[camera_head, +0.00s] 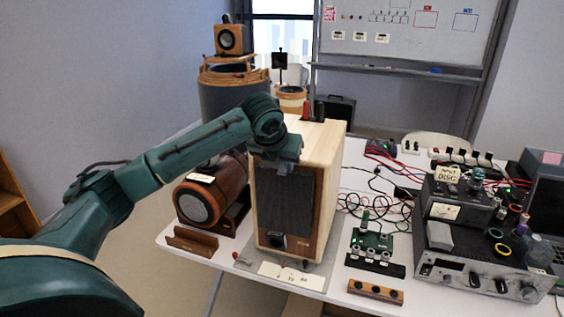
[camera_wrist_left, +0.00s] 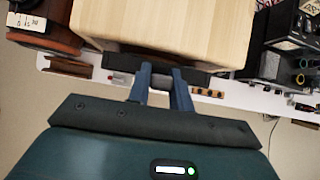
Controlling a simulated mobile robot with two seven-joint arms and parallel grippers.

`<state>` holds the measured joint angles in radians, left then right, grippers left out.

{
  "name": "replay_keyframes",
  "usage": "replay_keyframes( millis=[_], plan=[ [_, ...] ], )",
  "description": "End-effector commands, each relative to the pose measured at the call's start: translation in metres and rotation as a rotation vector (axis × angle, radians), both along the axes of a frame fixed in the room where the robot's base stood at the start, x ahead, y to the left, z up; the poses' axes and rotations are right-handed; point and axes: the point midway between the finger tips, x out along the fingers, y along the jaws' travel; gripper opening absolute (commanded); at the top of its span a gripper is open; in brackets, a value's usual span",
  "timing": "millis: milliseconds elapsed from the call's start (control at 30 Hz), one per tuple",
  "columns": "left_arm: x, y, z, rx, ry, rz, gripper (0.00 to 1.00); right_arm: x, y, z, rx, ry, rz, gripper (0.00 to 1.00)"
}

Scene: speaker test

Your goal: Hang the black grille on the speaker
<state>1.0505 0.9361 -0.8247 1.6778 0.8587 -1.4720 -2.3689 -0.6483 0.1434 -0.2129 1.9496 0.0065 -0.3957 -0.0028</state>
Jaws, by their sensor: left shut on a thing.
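The speaker (camera_head: 323,160) is a tall box of pale wood with a brown front, upright on a grey base on the white table. The black grille (camera_head: 287,205) is a dark upright panel in front of most of the speaker's face. My left gripper (camera_head: 287,163) is shut on the grille's top edge. In the left wrist view the two blue fingers (camera_wrist_left: 163,76) meet the grille's dark edge (camera_wrist_left: 125,59) beside the speaker's pale top (camera_wrist_left: 165,25). Whether the grille touches the speaker's face is hard to tell. My right gripper is in neither view.
A brown round-fronted speaker (camera_head: 205,192) stands close on the left. A green circuit board (camera_head: 371,241), cables and electronic instruments (camera_head: 485,268) fill the table's right side. A white label card (camera_head: 291,276) lies in front of the speaker.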

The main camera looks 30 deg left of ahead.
Motion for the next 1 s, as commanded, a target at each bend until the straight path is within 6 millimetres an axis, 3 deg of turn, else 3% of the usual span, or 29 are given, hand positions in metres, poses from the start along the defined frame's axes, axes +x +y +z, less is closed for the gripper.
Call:
replay_keyframes(
  millis=[1000],
  plan=[
    [0.0063,0.0016,0.0004,0.000,-0.001,0.000,0.00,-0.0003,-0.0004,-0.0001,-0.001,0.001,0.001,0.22]
  ],
)
